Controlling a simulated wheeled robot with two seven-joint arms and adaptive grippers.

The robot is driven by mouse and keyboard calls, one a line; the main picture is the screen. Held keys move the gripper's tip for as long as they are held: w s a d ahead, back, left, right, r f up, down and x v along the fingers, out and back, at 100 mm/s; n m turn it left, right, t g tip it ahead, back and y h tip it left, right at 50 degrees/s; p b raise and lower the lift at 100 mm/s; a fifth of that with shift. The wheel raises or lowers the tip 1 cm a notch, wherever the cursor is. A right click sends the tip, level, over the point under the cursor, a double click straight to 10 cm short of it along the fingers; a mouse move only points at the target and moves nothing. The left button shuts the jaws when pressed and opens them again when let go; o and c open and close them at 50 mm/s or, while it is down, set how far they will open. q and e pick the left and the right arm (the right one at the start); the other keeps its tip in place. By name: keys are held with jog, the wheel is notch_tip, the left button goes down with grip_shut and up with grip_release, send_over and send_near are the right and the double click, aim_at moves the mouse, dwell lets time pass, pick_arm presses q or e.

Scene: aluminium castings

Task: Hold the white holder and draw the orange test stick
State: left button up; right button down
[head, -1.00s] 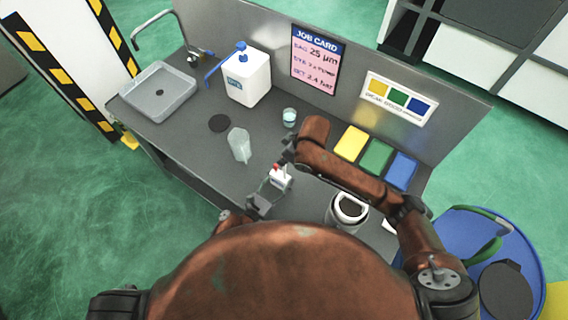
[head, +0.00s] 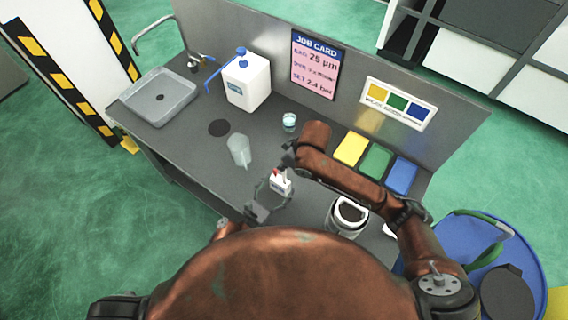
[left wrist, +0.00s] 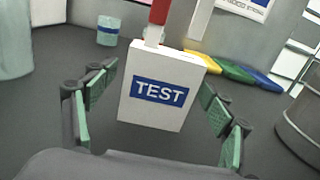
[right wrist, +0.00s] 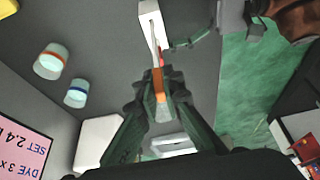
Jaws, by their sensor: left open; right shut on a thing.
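The white holder (head: 281,186) stands on the grey bench; its blue TEST label faces the left wrist view (left wrist: 158,92). My left gripper (head: 266,196) is open, with its fingers on either side of the holder and visible gaps on both sides. My right gripper (right wrist: 158,92) is shut on the orange test stick (right wrist: 159,84), above the holder. A pale shaft runs from the stick toward the holder (right wrist: 150,12); I cannot tell whether its end is inside. A red stick (left wrist: 158,12) stands up at the holder's top.
A clear beaker (head: 239,151) and a small blue-banded cup (head: 289,121) stand behind. Yellow (head: 351,149), green (head: 375,160) and blue (head: 401,174) trays lie at right. A grey canister (head: 346,215) stands at the front right.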

pick_arm(q)
jog(key=v, duration=1.1)
